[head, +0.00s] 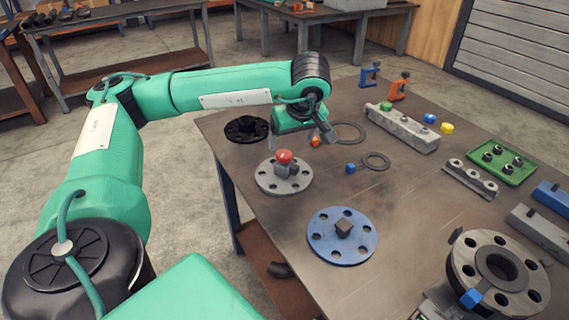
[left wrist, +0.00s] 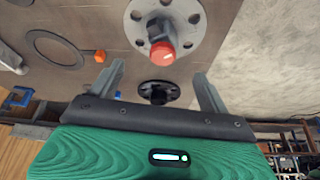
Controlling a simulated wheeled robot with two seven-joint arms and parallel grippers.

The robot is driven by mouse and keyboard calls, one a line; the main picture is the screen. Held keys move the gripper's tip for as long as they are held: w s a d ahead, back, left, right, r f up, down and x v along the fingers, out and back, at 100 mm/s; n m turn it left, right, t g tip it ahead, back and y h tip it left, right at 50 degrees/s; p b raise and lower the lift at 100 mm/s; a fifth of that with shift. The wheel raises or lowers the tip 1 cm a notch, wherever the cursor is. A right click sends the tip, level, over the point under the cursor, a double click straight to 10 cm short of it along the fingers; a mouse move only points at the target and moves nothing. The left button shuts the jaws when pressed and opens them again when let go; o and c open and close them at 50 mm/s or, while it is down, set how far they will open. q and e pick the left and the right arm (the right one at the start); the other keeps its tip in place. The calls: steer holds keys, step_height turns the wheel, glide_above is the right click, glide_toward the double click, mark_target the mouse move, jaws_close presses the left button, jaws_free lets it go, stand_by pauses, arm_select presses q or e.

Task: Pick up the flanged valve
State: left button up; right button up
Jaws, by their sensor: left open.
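The flanged valve, a grey round flange with bolt holes and a red knob on top, lies on the table (head: 385,205) in the head view (head: 290,186). It also shows at the top of the left wrist view (left wrist: 180,18), red knob toward the camera. My left gripper (head: 300,139) is beyond the valve, above the table. Its fingers are apart and empty in the left wrist view (left wrist: 160,77), and the knob shows above the gap between their tips. The fingers do not touch the valve. My right gripper is not in view.
A black flange (head: 246,129) lies beyond the valve, a blue flange (head: 342,237) nearer. A large flanged pipe (head: 465,262), green tray (head: 515,168) and grey blocks are farther right.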

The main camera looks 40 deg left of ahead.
mark_target(284, 154)
arm_select(q)
steer(key=x, duration=1.1)
steer(key=shift+s+f+p, duration=0.15)
steer(key=shift+s+p, duration=0.2)
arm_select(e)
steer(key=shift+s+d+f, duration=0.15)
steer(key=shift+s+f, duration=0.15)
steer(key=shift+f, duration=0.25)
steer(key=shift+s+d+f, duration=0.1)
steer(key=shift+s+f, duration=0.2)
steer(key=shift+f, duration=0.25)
arm_select(q)
steer(key=c, duration=1.6)
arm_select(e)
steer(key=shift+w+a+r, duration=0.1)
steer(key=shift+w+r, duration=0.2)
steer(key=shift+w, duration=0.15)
arm_select(q)
steer(key=shift+a+r, duration=0.1)
steer(key=shift+r, duration=0.55)
step_height(284, 154, up, 19)
steer(key=shift+f, duration=0.1)
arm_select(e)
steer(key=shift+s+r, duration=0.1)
